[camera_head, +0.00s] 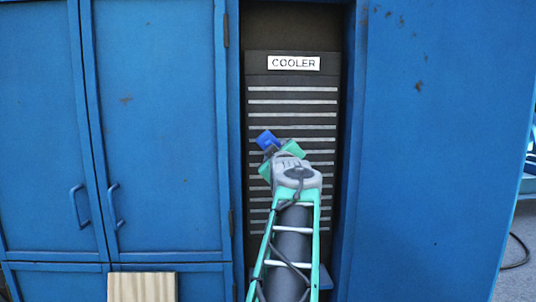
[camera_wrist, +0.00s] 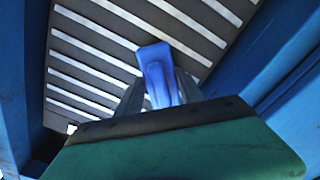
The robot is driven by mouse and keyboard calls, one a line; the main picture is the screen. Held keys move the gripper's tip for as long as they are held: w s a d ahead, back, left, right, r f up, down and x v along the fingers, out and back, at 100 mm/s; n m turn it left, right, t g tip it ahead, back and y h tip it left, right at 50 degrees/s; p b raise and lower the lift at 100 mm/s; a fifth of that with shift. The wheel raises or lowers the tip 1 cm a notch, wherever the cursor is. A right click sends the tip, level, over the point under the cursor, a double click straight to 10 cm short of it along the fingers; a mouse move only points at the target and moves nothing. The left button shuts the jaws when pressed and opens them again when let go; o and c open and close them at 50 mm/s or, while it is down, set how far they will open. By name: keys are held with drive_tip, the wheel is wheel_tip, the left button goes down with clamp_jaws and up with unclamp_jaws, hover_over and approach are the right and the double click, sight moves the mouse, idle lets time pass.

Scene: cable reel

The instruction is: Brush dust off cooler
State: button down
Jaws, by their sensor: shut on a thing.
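The cooler (camera_head: 262,104) is a tall dark panel with pale horizontal slats, recessed between blue cabinet walls. A white "COOLER" label (camera_head: 293,63) is near its top. My gripper (camera_head: 271,148) is in front of the cooler's middle, shut on a blue brush (camera_head: 266,139). In the wrist view the blue brush (camera_wrist: 157,70) stands out between the dark fingers of my gripper (camera_wrist: 160,98), with the slats (camera_wrist: 98,46) behind it. I cannot tell whether the brush touches the slats. Its bristles are not visible. My arm hides part of the lower cooler. I cannot make out separate dust.
Blue cabinet doors (camera_head: 160,130) with handles are on the left. A wide blue panel (camera_head: 440,150) is on the right. The recess is narrow, with walls close on both sides. A wooden board (camera_head: 141,287) is at the bottom left. A dark cable (camera_head: 518,253) hangs at far right.

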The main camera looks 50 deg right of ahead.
sight(265, 145)
drive_tip(key=shift+s+d, duration=2.75)
drive_tip(key=shift+s, duration=0.35)
drive_tip(key=shift+w+a+r+b, duration=0.2)
drive_tip(key=shift+w+a+r, duration=0.1)
drive_tip(key=shift+w+a, duration=0.5)
drive_tip(key=shift+w+a+r+b, duration=0.2)
drive_tip(key=shift+w+a+r, duration=0.15)
drive_tip(key=shift+w+a, duration=0.4)
drive_tip(key=shift+w+a+r+b, duration=0.2)
drive_tip(key=shift+w+a+r, duration=0.1)
drive_tip(key=shift+w+a, duration=0.5)
drive_tip(key=shift+w+a+r+b, duration=0.1)
drive_tip(key=shift+w+a+b, duration=0.1)
drive_tip(key=shift+w+a, duration=0.35)
drive_tip(key=shift+w+a+f+b, duration=0.15)
drive_tip(key=shift+w+a, duration=0.2)
drive_tip(key=shift+w, duration=0.4)
drive_tip(key=shift+w+a+r+b, duration=0.2)
drive_tip(key=shift+w+a, duration=0.25)
drive_tip(key=shift+w, duration=0.2)
drive_tip(key=shift+s+a+f+b, duration=0.3)
drive_tip(key=shift+a+b, duration=0.15)
drive_tip(key=shift+b, duration=0.25)
drive_tip(key=b+v, duration=0.2)
drive_tip(key=v, duration=0.2)
drive_tip(key=shift+s+r+b, duration=0.1)
drive_tip(key=shift+b, duration=0.2)
drive_tip(key=shift+s+a+r, duration=0.15)
drive_tip(key=shift+s+a, duration=0.1)
